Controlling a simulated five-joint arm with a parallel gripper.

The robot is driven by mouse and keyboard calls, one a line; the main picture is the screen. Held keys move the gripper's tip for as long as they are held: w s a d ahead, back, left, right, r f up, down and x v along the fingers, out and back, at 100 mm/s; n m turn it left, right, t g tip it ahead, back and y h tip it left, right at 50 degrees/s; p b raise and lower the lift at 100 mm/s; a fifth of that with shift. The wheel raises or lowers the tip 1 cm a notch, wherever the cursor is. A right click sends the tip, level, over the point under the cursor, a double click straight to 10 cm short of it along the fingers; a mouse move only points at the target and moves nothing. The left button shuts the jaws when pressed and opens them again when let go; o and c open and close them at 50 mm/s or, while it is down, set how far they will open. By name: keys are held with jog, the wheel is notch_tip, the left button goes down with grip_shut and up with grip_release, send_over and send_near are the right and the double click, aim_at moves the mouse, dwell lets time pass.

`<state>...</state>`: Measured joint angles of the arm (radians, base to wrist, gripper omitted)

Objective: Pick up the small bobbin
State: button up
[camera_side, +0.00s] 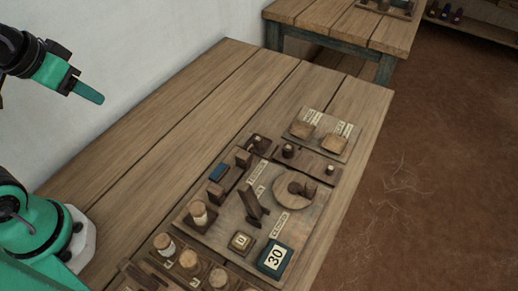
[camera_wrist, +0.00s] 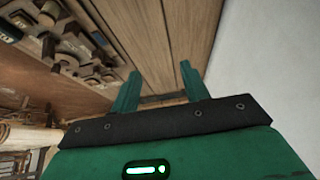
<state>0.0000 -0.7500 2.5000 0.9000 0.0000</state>
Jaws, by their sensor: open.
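My gripper (camera_side: 88,92) is in the upper left of the side view, raised and well away from the small items on the table. In the wrist view its two green fingers (camera_wrist: 158,88) stand apart with nothing between them. Several spool-like pieces show in the side view, and I cannot tell for certain which is the small bobbin. One pale-wound spool (camera_side: 199,214) stands upright on a wooden board. Smaller dark pegs or spools stand further back, one (camera_side: 288,151) at the middle and one (camera_side: 329,170) to its right.
A round wooden disc (camera_side: 283,203) with dark pieces, a tilted dark wooden stand (camera_side: 254,205), a "30" block (camera_side: 274,257) and several jars (camera_side: 190,261) crowd the table's right part. The table's left planks (camera_side: 170,140) are bare. A white wall (camera_side: 130,60) runs behind.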

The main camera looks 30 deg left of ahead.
dwell(0.4)
jog(key=shift+o, duration=1)
jog(key=shift+d, duration=0.1)
